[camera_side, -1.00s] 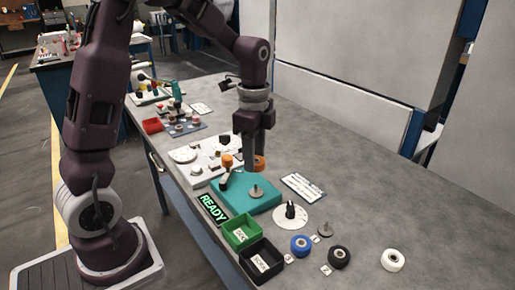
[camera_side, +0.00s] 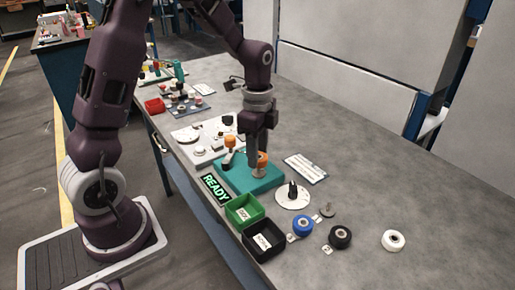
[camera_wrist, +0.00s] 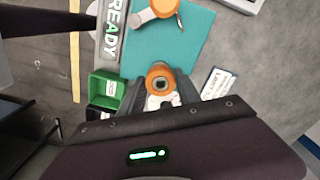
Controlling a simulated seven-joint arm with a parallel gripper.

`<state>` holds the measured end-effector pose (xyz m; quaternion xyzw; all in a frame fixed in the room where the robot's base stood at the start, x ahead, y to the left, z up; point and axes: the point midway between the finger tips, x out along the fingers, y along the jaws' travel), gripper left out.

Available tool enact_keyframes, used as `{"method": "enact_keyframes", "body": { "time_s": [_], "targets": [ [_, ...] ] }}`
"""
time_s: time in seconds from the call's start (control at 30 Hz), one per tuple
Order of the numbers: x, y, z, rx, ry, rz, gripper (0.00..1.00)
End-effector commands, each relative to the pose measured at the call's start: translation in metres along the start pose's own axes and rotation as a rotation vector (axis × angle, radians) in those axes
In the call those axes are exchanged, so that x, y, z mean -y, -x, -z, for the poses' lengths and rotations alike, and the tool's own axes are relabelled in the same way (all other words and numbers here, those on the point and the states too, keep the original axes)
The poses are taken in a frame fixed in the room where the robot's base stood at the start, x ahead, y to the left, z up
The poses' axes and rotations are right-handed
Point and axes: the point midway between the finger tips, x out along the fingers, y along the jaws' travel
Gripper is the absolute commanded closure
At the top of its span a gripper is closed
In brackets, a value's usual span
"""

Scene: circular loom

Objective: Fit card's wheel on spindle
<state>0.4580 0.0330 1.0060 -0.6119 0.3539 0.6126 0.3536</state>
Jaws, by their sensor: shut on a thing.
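My gripper (camera_side: 260,163) points down and is shut on an orange wheel (camera_side: 262,155). In the wrist view the orange wheel (camera_wrist: 160,70) sits between my fingertips, with a dark hole in its middle. The wheel is over the teal base (camera_side: 232,181), at the place where its spindle stands. The spindle is mostly hidden by the wheel and fingers, so I cannot tell whether the wheel is around it or just above it. The printed card (camera_side: 305,168) lies right of the base.
A READY sign (camera_side: 215,188), a green bin (camera_side: 243,212) and a black bin (camera_side: 263,240) line the front edge. A dial with a black knob (camera_side: 293,197) and blue (camera_side: 302,225), black (camera_side: 340,236) and white (camera_side: 393,240) wheels lie to the right. The far right tabletop is clear.

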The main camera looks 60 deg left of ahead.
Motion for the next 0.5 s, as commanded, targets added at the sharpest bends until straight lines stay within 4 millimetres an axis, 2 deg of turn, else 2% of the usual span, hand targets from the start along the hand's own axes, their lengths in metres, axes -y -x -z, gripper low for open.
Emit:
{"method": "enact_keyframes", "body": {
  "time_s": [0.5],
  "targets": [
    [0.000,-0.012,0.000,-0.001,0.000,0.001,1.00]
  ]
}}
